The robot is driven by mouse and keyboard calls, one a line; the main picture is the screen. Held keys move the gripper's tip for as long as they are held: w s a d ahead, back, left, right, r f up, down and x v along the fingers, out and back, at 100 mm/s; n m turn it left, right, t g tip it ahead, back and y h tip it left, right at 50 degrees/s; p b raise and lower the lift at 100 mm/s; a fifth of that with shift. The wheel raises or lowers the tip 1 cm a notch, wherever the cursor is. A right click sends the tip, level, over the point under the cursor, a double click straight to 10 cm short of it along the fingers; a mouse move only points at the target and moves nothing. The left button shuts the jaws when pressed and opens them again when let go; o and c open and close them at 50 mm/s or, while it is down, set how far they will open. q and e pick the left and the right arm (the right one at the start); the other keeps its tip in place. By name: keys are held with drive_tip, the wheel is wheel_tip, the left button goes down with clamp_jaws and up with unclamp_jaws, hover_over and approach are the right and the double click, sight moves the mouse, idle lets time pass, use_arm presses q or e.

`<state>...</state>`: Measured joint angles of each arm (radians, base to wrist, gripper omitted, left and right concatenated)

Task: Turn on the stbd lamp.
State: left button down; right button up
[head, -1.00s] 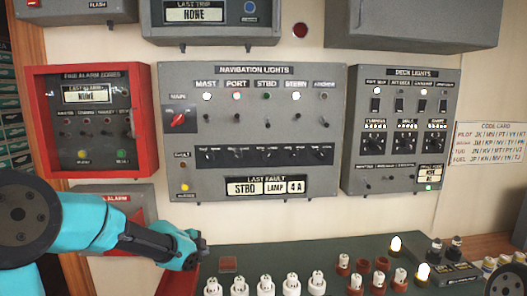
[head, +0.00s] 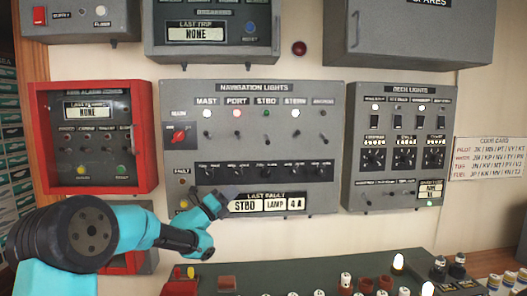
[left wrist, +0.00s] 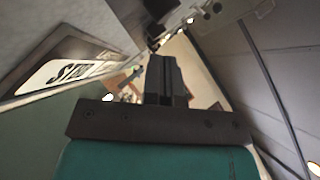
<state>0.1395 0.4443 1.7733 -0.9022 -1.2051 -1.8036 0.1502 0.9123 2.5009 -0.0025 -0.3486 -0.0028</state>
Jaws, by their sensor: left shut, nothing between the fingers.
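The navigation lights panel (head: 328,150) is on the wall in the middle of the head view. Its STBD lamp (head: 267,114) looks dull green, while the mast, port and stern lamps glow. The STBD switch (head: 266,141) is a small toggle below that lamp. The last fault display (head: 270,204) reads STBD LAMP 4 A. My left gripper (head: 214,203) is shut and empty at the panel's lower left, beside the display and below the STBD switch. It partly hides the buzzer button's area. The left wrist view shows its shut fingers (left wrist: 166,80). My right gripper is out of view.
A red-framed fire alarm box (head: 93,137) is left of the panel and the deck lights panel (head: 400,148) is right. Below is a green console (head: 330,272) with several fuses and lit bulbs.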

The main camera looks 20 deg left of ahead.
use_arm(q)
drive_tip(key=shift+s+d+r+m+g+h, duration=0.15)
drive_tip(key=shift+s+r+m+g+h, duration=0.15)
drive_tip(key=shift+r+m+h, duration=0.7)
drive_tip(key=shift+s+d+r+m+g+h, duration=0.2)
drive_tip(key=shift+r+m+g+h, duration=0.3)
drive_tip(key=shift+m+h, duration=1)
drive_tip(key=shift+s+d+r+m+g+h, duration=0.1)
drive_tip(key=shift+s+r+m+g+h, duration=0.2)
drive_tip(key=shift+r+m+h, duration=0.9)
drive_tip(key=shift+f+m, duration=0.3)
drive_tip(key=shift+f, duration=0.15)
approach(267, 139)
drive_tip(key=shift+y, duration=0.4)
drive_tip(key=d+r, duration=0.1)
drive_tip(key=w+d+r, duration=0.1)
drive_tip(key=d+r, duration=0.1)
drive_tip(key=d, duration=0.1)
drive_tip(key=shift+w+d+r, duration=0.1)
drive_tip(key=shift+w+r, duration=0.2)
drive_tip(key=shift+r, duration=0.1)
